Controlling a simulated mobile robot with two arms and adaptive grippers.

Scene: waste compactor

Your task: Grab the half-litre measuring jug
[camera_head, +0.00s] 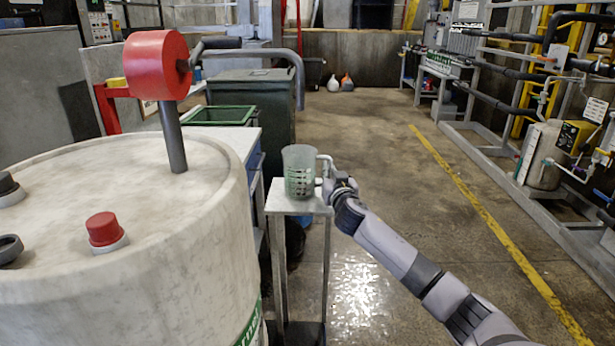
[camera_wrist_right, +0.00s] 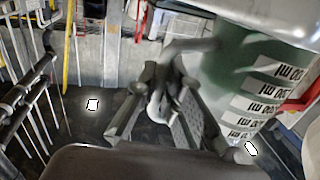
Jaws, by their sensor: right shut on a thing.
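The measuring jug (camera_head: 299,170) is translucent green with dark markings and a pale handle on its right side. It stands upright on a small grey metal stand (camera_head: 280,204). My right gripper (camera_head: 330,184) is at the handle, on the right of the jug, and is shut on it. In the right wrist view the jug (camera_wrist_right: 248,85) fills the upper right, with white graduation labels seen upside down. There the fingers of my right gripper (camera_wrist_right: 160,105) close around the handle. My left gripper is not in view.
A large pale drum (camera_head: 120,230) with a red button and a red-ended lever fills the left. A dark green bin (camera_head: 255,95) stands behind the stand. Pipes and a tank (camera_head: 540,155) line the right. Open floor (camera_head: 400,150) lies between, with a yellow line.

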